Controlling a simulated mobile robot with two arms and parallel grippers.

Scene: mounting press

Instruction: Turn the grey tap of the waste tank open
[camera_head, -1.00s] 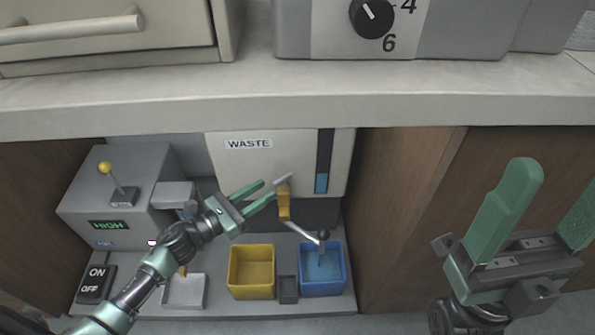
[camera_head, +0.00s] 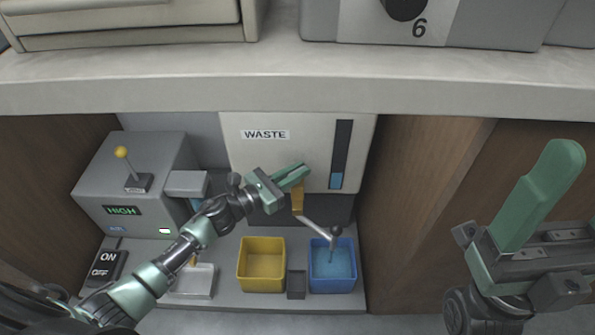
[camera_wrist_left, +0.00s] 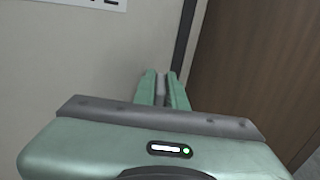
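The waste tank (camera_head: 230,150) is a pale box with a WASTE label under the counter. Its tap has an orange-yellow body (camera_head: 297,198) below the tank front. My left gripper (camera_head: 298,172) is at the top of this tap, its green fingers close together. In the left wrist view, the grey tap handle (camera_wrist_left: 161,86) shows as a strip between the two fingers, which are shut on it. The fingers hide most of the handle in the head view. My right gripper (camera_head: 572,200) is empty and open at the right, with one finger out of frame.
A grey spout arm with a dark knob (camera_head: 335,231) reaches over the blue bin (camera_head: 332,280). A yellow bin (camera_head: 262,280) stands left of it. A grey box with a yellow-knobbed lever (camera_head: 122,153) stands at the left. The counter edge (camera_head: 300,90) overhangs the tank.

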